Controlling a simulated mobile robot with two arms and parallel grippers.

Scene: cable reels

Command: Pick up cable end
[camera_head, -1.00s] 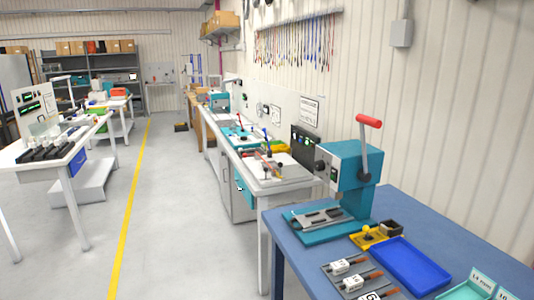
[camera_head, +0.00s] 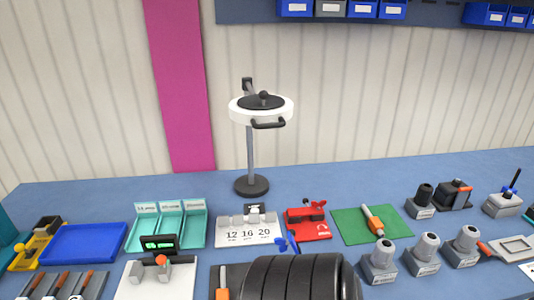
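No loose cable end shows clearly. Neither of my grippers is in view.
The blue bench carries a blue tray (camera_head: 83,246), teal bins (camera_head: 170,235), a 12-16-20 block (camera_head: 246,233), a red tool (camera_head: 307,224), a green mat (camera_head: 350,227) and several grey-black fittings (camera_head: 424,250). A magnifier lamp (camera_head: 250,150) stands behind. The bench's back strip is mostly clear.

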